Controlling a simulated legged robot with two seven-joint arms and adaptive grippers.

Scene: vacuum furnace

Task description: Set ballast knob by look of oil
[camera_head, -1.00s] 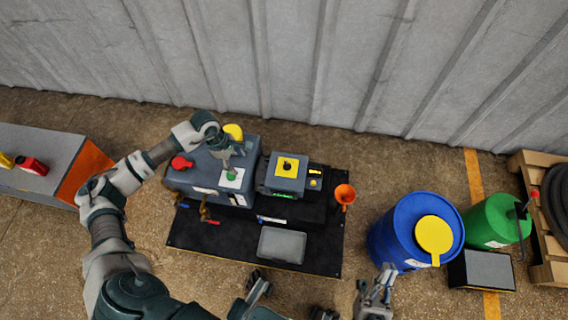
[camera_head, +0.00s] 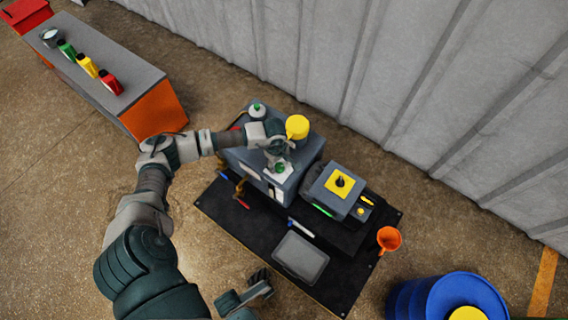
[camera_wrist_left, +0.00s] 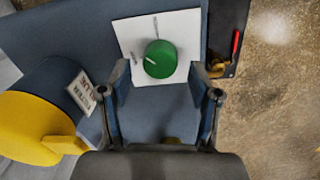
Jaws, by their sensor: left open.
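The green ballast knob (camera_wrist_left: 160,59) sits on a white marked plate (camera_wrist_left: 180,28) on top of the blue-grey pump. In the head view the knob (camera_head: 280,167) is small and partly covered by my left gripper (camera_head: 278,155). In the left wrist view my left gripper (camera_wrist_left: 160,80) is open, with a finger on either side just below the knob. Contact with the knob cannot be told. The pump (camera_head: 305,160) stands on a black mat. I cannot make out the oil's look. What seems to be my right gripper (camera_head: 260,287) is at the bottom edge, its opening unclear.
A yellow cap (camera_head: 297,127) rises beside the left gripper. A grey box with a yellow plate (camera_head: 341,184), an orange funnel (camera_head: 389,238) and a grey tray (camera_head: 300,257) lie to the right. A blue drum (camera_head: 415,298) is lower right.

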